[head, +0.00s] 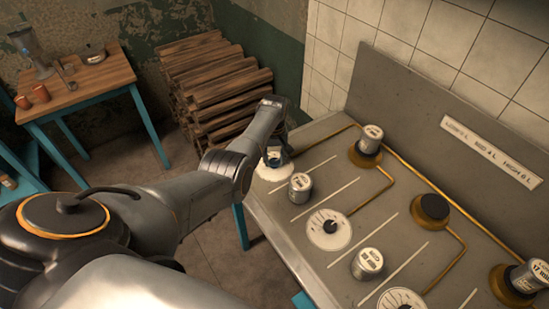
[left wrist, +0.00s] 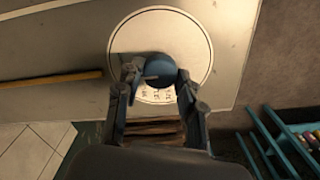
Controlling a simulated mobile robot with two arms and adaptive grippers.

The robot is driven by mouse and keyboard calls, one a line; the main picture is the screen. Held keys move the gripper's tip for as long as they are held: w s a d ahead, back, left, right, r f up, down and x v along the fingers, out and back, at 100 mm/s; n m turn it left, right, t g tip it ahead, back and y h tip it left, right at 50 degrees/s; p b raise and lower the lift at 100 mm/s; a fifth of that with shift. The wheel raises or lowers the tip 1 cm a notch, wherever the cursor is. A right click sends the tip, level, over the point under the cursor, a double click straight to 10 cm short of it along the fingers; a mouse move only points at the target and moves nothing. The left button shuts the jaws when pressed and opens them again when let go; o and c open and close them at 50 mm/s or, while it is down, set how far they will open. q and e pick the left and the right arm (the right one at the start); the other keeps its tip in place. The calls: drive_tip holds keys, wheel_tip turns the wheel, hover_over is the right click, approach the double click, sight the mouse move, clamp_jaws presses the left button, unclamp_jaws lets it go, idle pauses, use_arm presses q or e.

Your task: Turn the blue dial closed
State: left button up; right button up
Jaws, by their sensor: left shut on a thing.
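The blue dial (left wrist: 152,64) sits on a round white plate (left wrist: 195,45) with dark markings in the left wrist view. My left gripper (left wrist: 157,78) has one finger on each side of the dial and is shut on it. In the head view, my left arm reaches to the far left end of the metal counter, where my left gripper (head: 277,153) is small and partly hidden by the arm. The edge of the dial's white plate (head: 269,173) shows beneath it. The dial's pointer and exact setting are hard to read. My right gripper is not in view.
The counter holds metal canisters (head: 300,187), another white dial plate (head: 329,230), burners (head: 430,208) and brass pipes (head: 400,188). A labelled panel (head: 490,150) stands behind. Stacked wood (head: 215,80) and a small table (head: 85,92) are at the back left.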

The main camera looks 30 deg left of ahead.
sight(274, 161)
use_arm(q)
drive_tip(key=o, duration=1.2)
drive_tip(key=shift+c, duration=0.2)
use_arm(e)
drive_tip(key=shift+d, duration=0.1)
use_arm(q)
wheel_tip(274, 161, up, 12)
